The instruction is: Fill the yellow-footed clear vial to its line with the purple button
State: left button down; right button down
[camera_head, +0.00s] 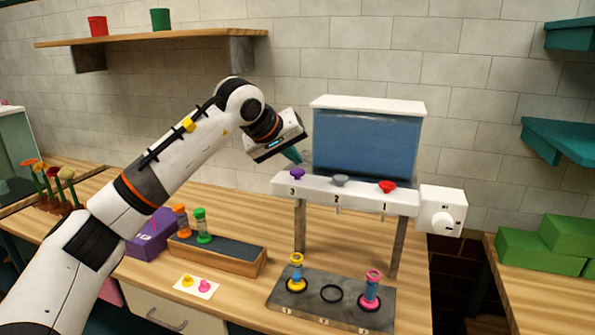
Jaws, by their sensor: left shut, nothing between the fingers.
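The yellow-footed clear vial (296,272) stands upright at the left spot of the dark tray, below the dispenser's outlet marked 3. Some blue shows inside it, but its line and exact level are too small to tell. The purple button (297,173) sits on the white dispenser ledge (345,193) above the number 3. My left gripper (293,156) is shut and empty, with its fingertips just above the purple button. I cannot tell whether they touch it. My right gripper is not in view.
The dispenser has a blue tank (366,147), a grey button (340,180), a red button (387,186) and a white dial box (442,210). A pink-footed vial (370,290) stands at the dark tray's (330,312) right. A wooden rack (215,255) with vials stands left.

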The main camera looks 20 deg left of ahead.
aim_at(293, 172)
pick_arm(q)
jog(key=shift+f, duration=0.1)
dwell(0.7)
jog(key=shift+f, duration=0.35)
jog(key=shift+f+b, duration=0.55)
jog(key=shift+f, duration=0.1)
dwell(0.6)
jog(key=shift+r, duration=0.1)
jog(key=shift+r+p, duration=0.85)
jog(key=shift+r, duration=0.15)
notch_tip(293, 172, up, 5)
jog(key=p, duration=0.4)
dwell(0.4)
